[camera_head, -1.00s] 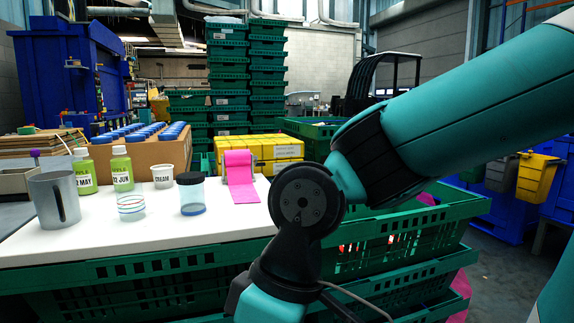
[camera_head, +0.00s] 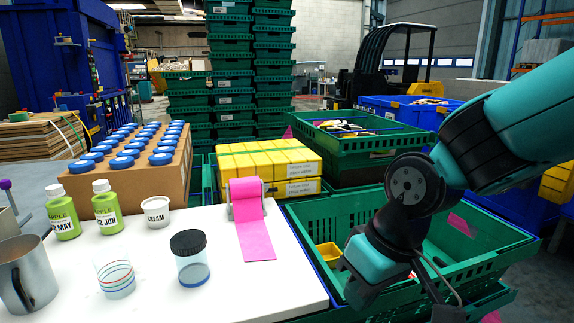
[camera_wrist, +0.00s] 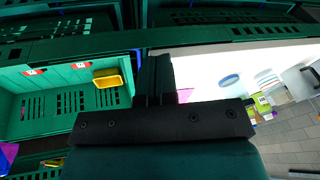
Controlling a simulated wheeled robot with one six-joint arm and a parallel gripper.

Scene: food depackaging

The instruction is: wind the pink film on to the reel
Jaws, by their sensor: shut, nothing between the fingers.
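The pink film (camera_head: 252,235) hangs from a small reel (camera_head: 230,208) at the right part of the white table. Its upper part is wrapped over the reel, and a long flat tail lies on the table toward me. My gripper (camera_wrist: 160,75) shows in the wrist view with its dark fingers together and nothing between them. It is above the edge between the white table and a green crate. In the head view my arm is right of the film, and the fingertips are not visible there. The gripper is apart from the film.
The white table (camera_head: 150,290) holds a lidded clear jar (camera_head: 193,262), a clear cup with colored bands (camera_head: 116,278), a cream tub (camera_head: 156,214), two green bottles and a metal jug (camera_head: 25,275). Yellow boxes (camera_head: 265,165) stand behind the reel. A green crate (camera_head: 450,240) is to the right.

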